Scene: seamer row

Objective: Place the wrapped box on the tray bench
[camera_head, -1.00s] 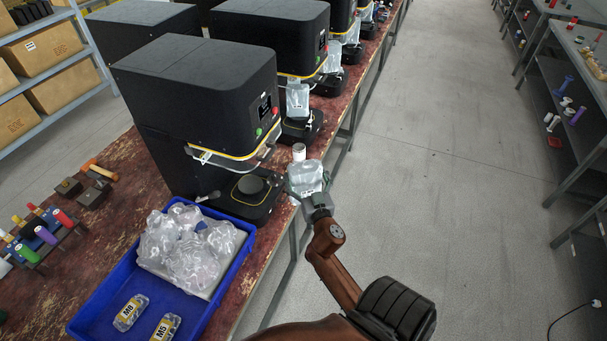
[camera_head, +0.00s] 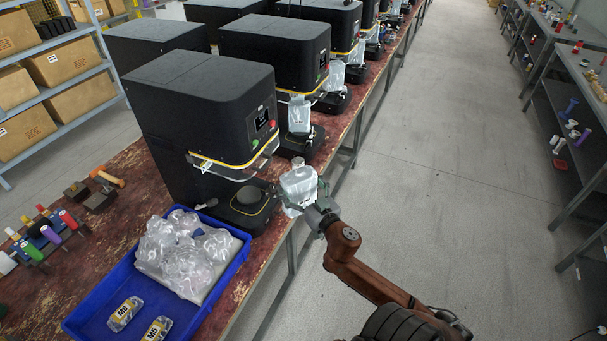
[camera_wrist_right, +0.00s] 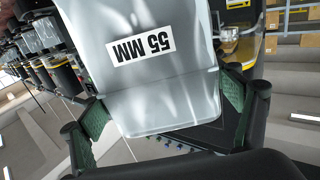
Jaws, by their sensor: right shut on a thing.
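The wrapped box (camera_head: 298,184) is a pale grey block in clear, shiny wrap. In the right wrist view it (camera_wrist_right: 165,103) fills the middle and bears an upside-down "55 MM" label. My right gripper (camera_head: 314,207) is shut on it, with one green-padded finger at each side. The box is beside the front edge of the red-topped bench (camera_head: 95,250), in front of the nearest black machine; whether it touches anything there I cannot tell. Which bench is the tray bench is not marked. My left gripper is not in view.
A blue tray (camera_head: 150,301) on the bench holds clear wrapped bags (camera_head: 185,250) and labelled packets (camera_head: 124,314). Black machines (camera_head: 200,105) line the bench, one with another wrapped box (camera_head: 299,115). Grey shelved benches (camera_head: 570,110) stand right across a clear aisle (camera_head: 440,190).

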